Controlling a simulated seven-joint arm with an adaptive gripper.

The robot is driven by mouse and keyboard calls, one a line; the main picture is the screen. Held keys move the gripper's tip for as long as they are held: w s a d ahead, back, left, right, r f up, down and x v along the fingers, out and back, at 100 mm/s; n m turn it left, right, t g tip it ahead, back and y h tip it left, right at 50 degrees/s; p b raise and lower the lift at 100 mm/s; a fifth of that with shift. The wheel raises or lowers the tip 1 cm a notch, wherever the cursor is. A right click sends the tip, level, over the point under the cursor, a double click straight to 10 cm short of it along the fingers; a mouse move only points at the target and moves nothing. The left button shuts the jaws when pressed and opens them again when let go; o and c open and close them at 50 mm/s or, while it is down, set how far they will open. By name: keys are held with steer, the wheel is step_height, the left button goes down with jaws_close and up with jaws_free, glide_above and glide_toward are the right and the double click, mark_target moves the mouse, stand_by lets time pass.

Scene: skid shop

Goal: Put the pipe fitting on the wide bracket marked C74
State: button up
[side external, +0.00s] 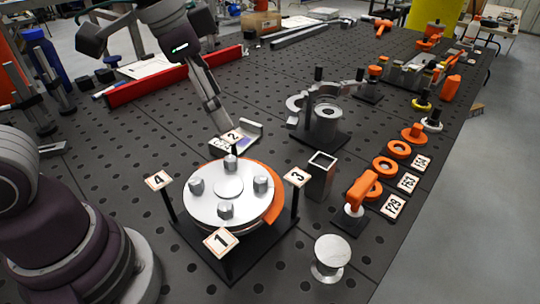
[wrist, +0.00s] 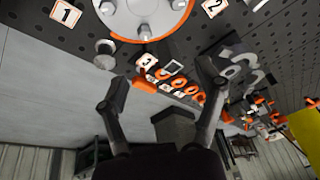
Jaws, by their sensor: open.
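A silver flanged spool (side external: 330,258), which looks like the pipe fitting, stands upright on the table at the front, right of the round turntable; it also shows in the wrist view (wrist: 105,47). A grey metal bracket (side external: 250,132) lies behind the turntable, partly hidden by the number 2 sign. A small label beside it is too small to read surely, so I cannot confirm C74. My gripper (side external: 217,116) is left of this bracket, apart from the spool. In the wrist view its two fingers (wrist: 162,88) are spread wide with nothing between them.
The turntable (side external: 228,187) carries several silver knobs and numbered signs on posts. A square tube (side external: 320,172), an orange clamp (side external: 360,192) and a fixture (side external: 326,120) stand to its right. Orange rings and number cards line the right edge. A red rail (side external: 150,84) lies behind.

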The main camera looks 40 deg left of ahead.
steer(key=w+d+f+m+g, duration=0.2)
steer(key=w+d+f+m, duration=0.15)
steer(key=d+m, duration=0.35)
steer(key=m+g+y, duration=0.1)
steer(key=m+g, duration=0.1)
steer(key=m, duration=0.4)
glide_above(334, 251)
steer(key=f, duration=0.7)
steer(key=shift+s+d+f, duration=0.15)
steer(key=shift+d+f, duration=0.05)
steer(key=shift+m, duration=0.4)
steer(key=f, duration=1)
steer(key=shift+a+f, duration=0.2)
steer(key=shift+f, duration=0.2)
steer(key=shift+r, duration=0.1)
steer(key=c, duration=1.2)
